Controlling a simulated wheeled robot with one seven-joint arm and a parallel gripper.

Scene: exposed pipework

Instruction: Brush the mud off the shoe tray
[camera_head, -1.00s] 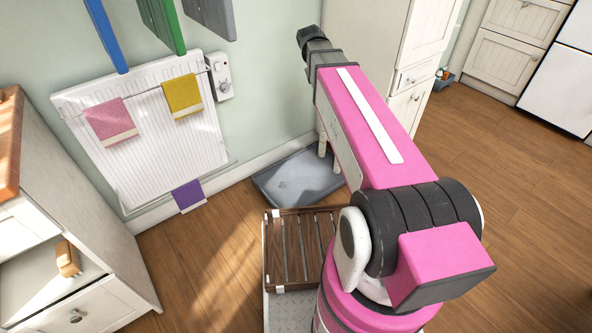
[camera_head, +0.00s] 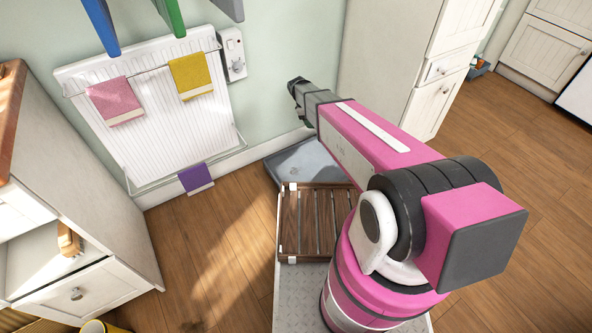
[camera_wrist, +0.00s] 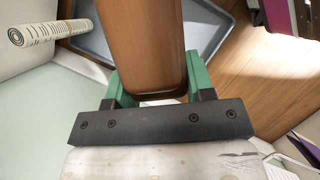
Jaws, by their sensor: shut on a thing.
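The grey shoe tray (camera_head: 298,158) lies on the floor against the wall, partly covered by my arm. It also shows in the wrist view (camera_wrist: 92,44), behind the held thing. I cannot make out the mud on it. My gripper (camera_wrist: 158,88) has its green fingers on both sides of a brown wooden thing (camera_wrist: 143,40), probably the brush, and is shut on it. The held thing hides the middle of the tray; its bristles do not show.
A radiator (camera_head: 165,115) with pink and yellow cloths stands on the left, with a purple cloth (camera_head: 196,178) below. An open drawer (camera_head: 40,265) holds a wooden block (camera_head: 69,240). A slatted wooden rack (camera_head: 290,225) is beside my arm. Floor on the right is clear.

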